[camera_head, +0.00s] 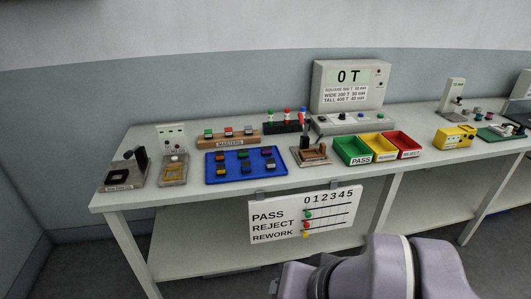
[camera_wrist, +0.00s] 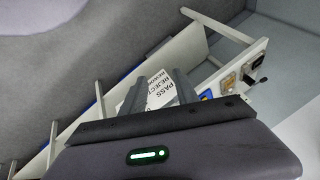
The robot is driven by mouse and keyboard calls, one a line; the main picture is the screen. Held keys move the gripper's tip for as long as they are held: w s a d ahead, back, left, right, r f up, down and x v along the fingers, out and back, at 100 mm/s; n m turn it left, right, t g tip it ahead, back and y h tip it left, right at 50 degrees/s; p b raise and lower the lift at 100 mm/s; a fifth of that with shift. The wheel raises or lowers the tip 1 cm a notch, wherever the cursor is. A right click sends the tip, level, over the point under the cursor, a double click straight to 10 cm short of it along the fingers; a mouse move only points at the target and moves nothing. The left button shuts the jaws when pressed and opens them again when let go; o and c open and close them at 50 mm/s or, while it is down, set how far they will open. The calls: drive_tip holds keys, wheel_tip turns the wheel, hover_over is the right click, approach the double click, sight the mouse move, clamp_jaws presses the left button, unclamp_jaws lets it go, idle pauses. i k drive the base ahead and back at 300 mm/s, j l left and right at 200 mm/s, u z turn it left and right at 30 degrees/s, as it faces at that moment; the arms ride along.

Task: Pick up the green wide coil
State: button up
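A blue tray (camera_head: 211,178) stands on the table, left of centre in the head view, with several small coil-like parts in two rows. A green-topped part (camera_head: 208,133) also sits at the left of the wooden masters block (camera_head: 235,142). I cannot tell which is the green wide coil. In the wrist view my gripper (camera_wrist: 157,88) is open and empty, its two dark fingers apart in front of the sign, away from the parts. A corner of the tray shows there (camera_wrist: 206,94).
Green (camera_head: 346,158), yellow (camera_head: 377,152) and red (camera_head: 408,153) bins stand right of the tray. A black rack (camera_head: 284,127) with tall parts stands behind. A tally sign (camera_head: 285,219) hangs from the table's front edge. Fixtures (camera_head: 173,171) stand at the left.

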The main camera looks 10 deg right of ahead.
sight(241, 154)
drive_tip(key=i+j+z, duration=0.1)
drive_tip(key=i+j, duration=1.6)
drive_tip(key=j, duration=0.2)
drive_tip(key=l+z, duration=0.05)
